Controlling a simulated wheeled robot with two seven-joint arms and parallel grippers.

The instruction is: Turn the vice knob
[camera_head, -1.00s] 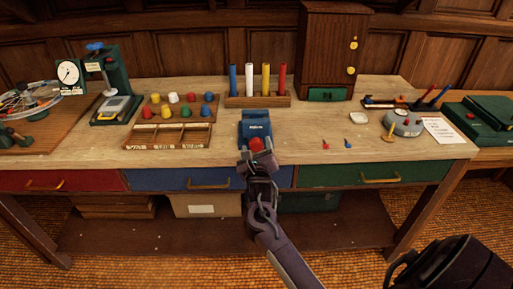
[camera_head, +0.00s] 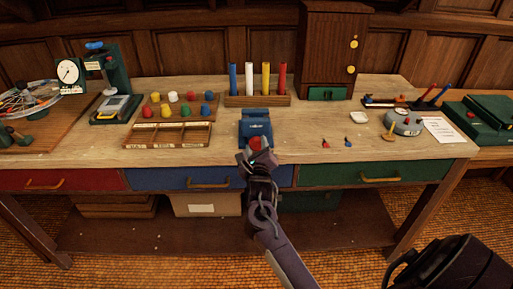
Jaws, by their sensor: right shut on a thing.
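The blue vice (camera_head: 256,123) sits at the front middle of the wooden table. Its red knob (camera_head: 256,141) faces the front edge and is partly hidden by my right gripper. My right gripper (camera_head: 257,152) reaches in from the lower right and is shut on the red knob. My left gripper is not in the view.
Small red and blue pieces lie to the right. Drawers (camera_head: 375,173) line the table front.

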